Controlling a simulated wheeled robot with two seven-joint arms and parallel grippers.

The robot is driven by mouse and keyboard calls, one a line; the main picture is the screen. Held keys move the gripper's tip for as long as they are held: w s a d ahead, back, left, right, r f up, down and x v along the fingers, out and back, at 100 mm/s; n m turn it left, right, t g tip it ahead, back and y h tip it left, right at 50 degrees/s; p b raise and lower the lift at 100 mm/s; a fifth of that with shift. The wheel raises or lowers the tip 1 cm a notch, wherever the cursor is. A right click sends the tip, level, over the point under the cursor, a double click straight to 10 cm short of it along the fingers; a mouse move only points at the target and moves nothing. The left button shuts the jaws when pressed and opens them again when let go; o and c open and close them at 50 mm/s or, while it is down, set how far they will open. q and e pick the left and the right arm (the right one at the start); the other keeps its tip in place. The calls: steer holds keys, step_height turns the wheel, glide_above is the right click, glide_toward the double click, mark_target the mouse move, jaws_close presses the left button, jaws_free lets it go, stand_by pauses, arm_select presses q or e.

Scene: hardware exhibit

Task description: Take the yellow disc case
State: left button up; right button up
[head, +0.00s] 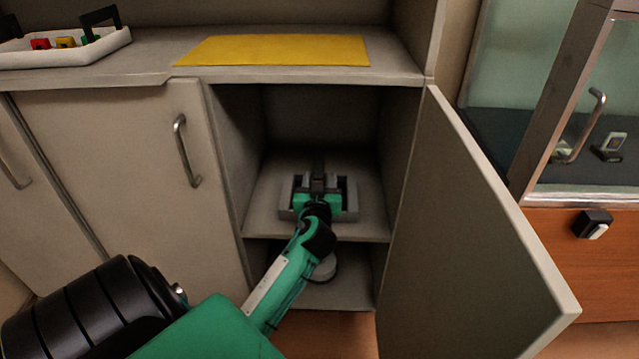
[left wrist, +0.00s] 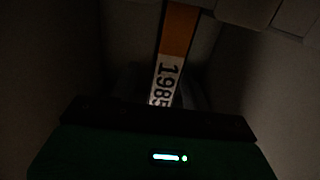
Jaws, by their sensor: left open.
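My left gripper (head: 318,183) is inside the open cabinet, over its upper shelf, and is open. Its body hides much of a grey holder or rack (head: 287,211) that stands on the shelf around it. In the dark left wrist view, a narrow orange-yellow piece with a white label reading "1985" (left wrist: 166,79) stands ahead of my gripper, near the middle. It may be the edge of the yellow disc case; the dim light leaves this unsure. Its lower end is hidden behind my gripper's body. My right gripper is not in view.
The cabinet door (head: 480,220) stands open on the right. The closed door (head: 120,190) is on the left. A yellow mat (head: 275,50) lies on the counter above. A white tray (head: 65,59) holds small coloured items. A round pale object (head: 324,270) sits on the lower shelf.

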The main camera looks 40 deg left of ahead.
arm_select(q)
steer(key=shift+x, duration=1.25)
steer(key=shift+c, duration=0.2)
jaws_close()
steer(key=shift+r, duration=0.1)
